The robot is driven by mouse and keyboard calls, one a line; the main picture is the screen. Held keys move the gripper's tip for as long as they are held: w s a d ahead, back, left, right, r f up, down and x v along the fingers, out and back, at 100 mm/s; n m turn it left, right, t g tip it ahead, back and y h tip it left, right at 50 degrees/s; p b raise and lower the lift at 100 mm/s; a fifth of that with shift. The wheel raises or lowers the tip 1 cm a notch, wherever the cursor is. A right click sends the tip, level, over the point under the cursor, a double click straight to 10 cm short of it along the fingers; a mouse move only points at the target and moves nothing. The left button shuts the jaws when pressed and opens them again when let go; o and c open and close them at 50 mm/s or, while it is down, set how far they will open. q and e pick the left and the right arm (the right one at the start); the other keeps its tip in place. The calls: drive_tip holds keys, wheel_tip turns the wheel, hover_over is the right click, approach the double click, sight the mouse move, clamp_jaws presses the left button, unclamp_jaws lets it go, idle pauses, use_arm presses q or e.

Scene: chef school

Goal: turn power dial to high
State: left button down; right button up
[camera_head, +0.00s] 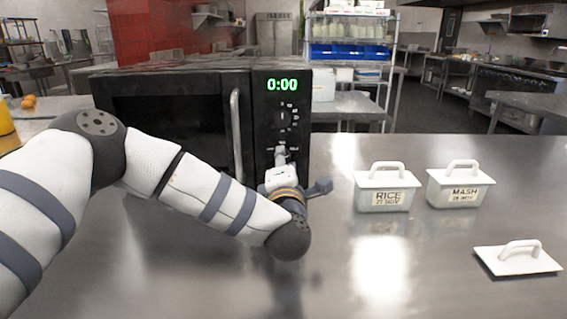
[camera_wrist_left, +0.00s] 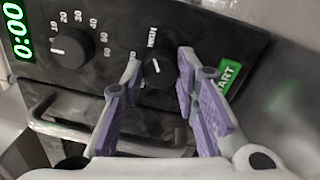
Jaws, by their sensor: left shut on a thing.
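The black microwave (camera_head: 180,118) stands on the steel counter, with its control panel on the right side. In the left wrist view the lower, power dial (camera_wrist_left: 158,70) is a black knob with a small white mark, beside the label HIGH. The mark's exact setting is hard to read. My left gripper (camera_head: 280,153) is at the lower part of the panel; in the wrist view its purple-padded fingers (camera_wrist_left: 163,72) are on either side of the power dial, shut on it. The gripper mostly hides this dial in the head view. My right gripper is not in view.
A timer dial (camera_wrist_left: 72,48) sits beside the power dial, and a green START button (camera_wrist_left: 230,74) lies on its other side. The door handle (camera_head: 236,135) stands out left of the panel. Lidded containers marked RICE (camera_head: 387,180) and MASH (camera_head: 456,180) stand right; a loose lid (camera_head: 517,262) lies nearer.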

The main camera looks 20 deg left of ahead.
use_arm(q)
drive_tip(key=c, duration=1.2)
unclamp_jaws()
drive_tip(key=shift+c, duration=0.2)
drive_tip(key=v, duration=1.2)
drive_tip(key=shift+a, duration=0.15)
